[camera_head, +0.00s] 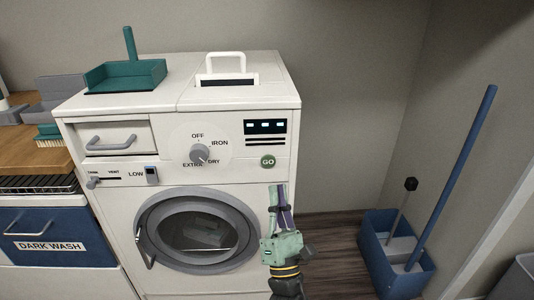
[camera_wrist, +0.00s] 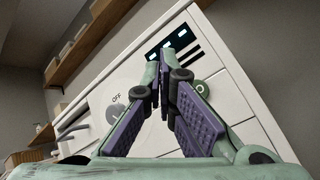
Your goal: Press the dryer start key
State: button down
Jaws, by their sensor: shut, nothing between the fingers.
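The GO key also shows in the wrist view (camera_wrist: 199,87), just right of the fingers and partly hidden by one. My gripper (camera_head: 278,187) is shut and empty, with its fingers pointing up. In the head view its tips are a little below and right of the GO key; I cannot tell how far in front of the panel. In the wrist view the closed fingers (camera_wrist: 163,72) cover part of the panel.
A grey dial (camera_head: 199,153) sits mid-panel, above the round door (camera_head: 148,225). A teal dustpan (camera_head: 125,75) stands on top. A blue bin (camera_head: 405,262) with long handles stands on the floor at right. Between it and the dryer the floor is clear.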

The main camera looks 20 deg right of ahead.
aim_at(268, 162)
dwell(0.3)
jog(key=shift+w+d+p, duration=0.1)
jog(key=shift+w+d, duration=0.3)
jog(key=shift+w, duration=1)
jog(key=shift+w+d+p, duration=0.15)
jog(key=shift+w+d, duration=0.25)
jog(key=shift+w, duration=1.05)
jog(key=shift+w+d+p, duration=0.1)
jog(key=shift+w+d, duration=0.3)
jog(key=shift+w, duration=1)
jog(key=shift+w+d+b, duration=0.1)
jog(key=shift+w+b, duration=0.2)
jog(key=shift+w, duration=0.1)
jog(key=shift+w+d, duration=0.1)
jog(key=shift+w, duration=0.25)
jog(key=shift+s, duration=0.15)
jog(key=shift+s+a+b, duration=0.25)
jog(key=shift+s+b, duration=0.15)
jog(key=shift+s, duration=0.25)
